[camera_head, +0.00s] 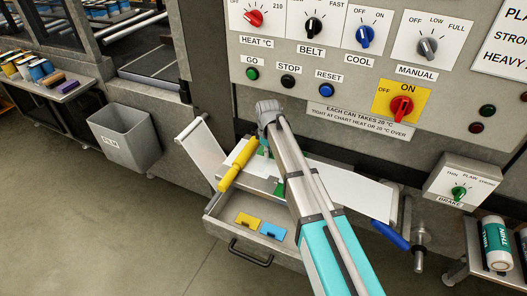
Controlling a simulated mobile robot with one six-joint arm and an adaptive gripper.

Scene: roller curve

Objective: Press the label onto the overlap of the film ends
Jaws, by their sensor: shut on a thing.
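White film (203,150) runs down from the left to a small work shelf, and more white film (345,187) lies on the right side. The overlap of the film ends is hidden behind my arm. My gripper (263,146) is at the shelf, mostly covered by my wrist and forearm. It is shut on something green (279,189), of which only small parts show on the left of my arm. I cannot tell whether this is the label or whether it touches the film.
A yellow-handled bar (238,165) lies across the film, left of my arm. Below, an open drawer (222,232) holds a yellow piece (247,220) and a blue piece (272,231). A blue handle (390,235) sticks out at right. The control panel (300,80) rises behind.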

